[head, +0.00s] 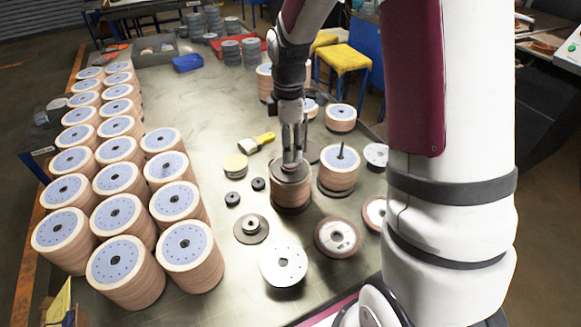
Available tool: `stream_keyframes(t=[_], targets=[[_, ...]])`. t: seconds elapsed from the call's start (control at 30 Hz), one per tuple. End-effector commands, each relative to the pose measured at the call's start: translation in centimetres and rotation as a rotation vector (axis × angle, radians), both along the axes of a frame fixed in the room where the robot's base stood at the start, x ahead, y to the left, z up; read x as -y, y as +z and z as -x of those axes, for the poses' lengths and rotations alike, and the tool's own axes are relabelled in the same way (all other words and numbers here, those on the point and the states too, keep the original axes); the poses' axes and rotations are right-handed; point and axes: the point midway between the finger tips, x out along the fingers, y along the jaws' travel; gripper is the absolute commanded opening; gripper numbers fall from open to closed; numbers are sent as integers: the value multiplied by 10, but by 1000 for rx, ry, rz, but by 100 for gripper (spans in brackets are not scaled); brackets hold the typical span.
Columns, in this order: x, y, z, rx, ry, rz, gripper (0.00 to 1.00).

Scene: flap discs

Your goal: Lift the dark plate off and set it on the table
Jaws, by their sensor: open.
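I cannot tell whether the fingertips touch the plate.
A second stack (338,178) with an upright spindle stands close on the right. Rows of tall disc stacks (118,215) fill the left side. A flat pale disc (283,265), a brown disc (338,237) and a dark disc with a hub (251,230) lie in front.

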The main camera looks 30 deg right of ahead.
Motion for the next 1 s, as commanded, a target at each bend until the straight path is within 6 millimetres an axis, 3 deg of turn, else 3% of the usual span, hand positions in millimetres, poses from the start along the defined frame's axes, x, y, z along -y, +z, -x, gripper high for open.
stream_keyframes(t=[0.4, 0.67, 0.7, 1.0], targets=[[-1, -48, 8, -1, -1, -1, 66], [-1, -51, 7, 2, -1, -2, 66], [-1, -51, 7, 2, -1, -2, 64], [-1, -51, 7, 1, -1, -1, 0]])
